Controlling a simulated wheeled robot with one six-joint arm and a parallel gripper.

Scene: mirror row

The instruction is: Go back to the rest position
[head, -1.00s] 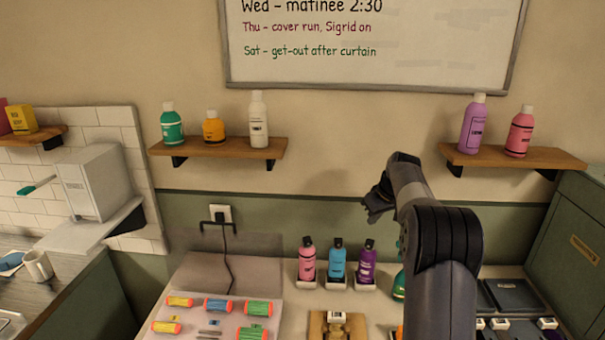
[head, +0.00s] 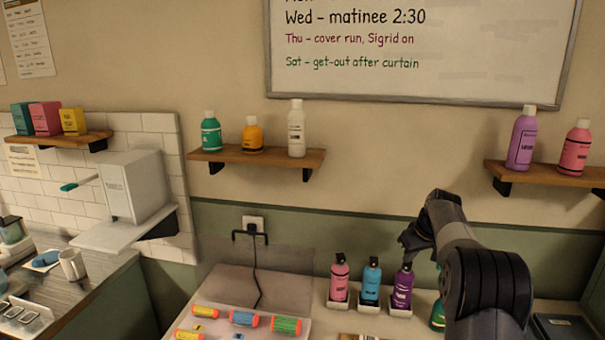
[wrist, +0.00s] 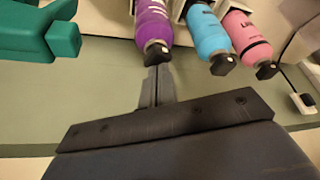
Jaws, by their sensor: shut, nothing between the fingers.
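My gripper (head: 408,243) is at the end of my arm, above and just behind the row of bottles on the counter. In the wrist view its fingers (wrist: 156,84) are together with nothing between them. A purple bottle (head: 403,288) stands closest to it, and it also shows in the wrist view (wrist: 152,22). A blue bottle (head: 371,283) and a pink bottle (head: 340,279) stand to its left in white holders. A green bottle (head: 438,314) is partly hidden by my arm. I cannot tell whether the gripper touches the purple bottle.
A wall shelf (head: 258,160) with several bottles hangs at the left, and another shelf (head: 548,174) hangs at the right. A whiteboard (head: 420,50) is above. A pale tray (head: 225,313) with colored rolls lies at the lower left. The wall between the shelves is clear.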

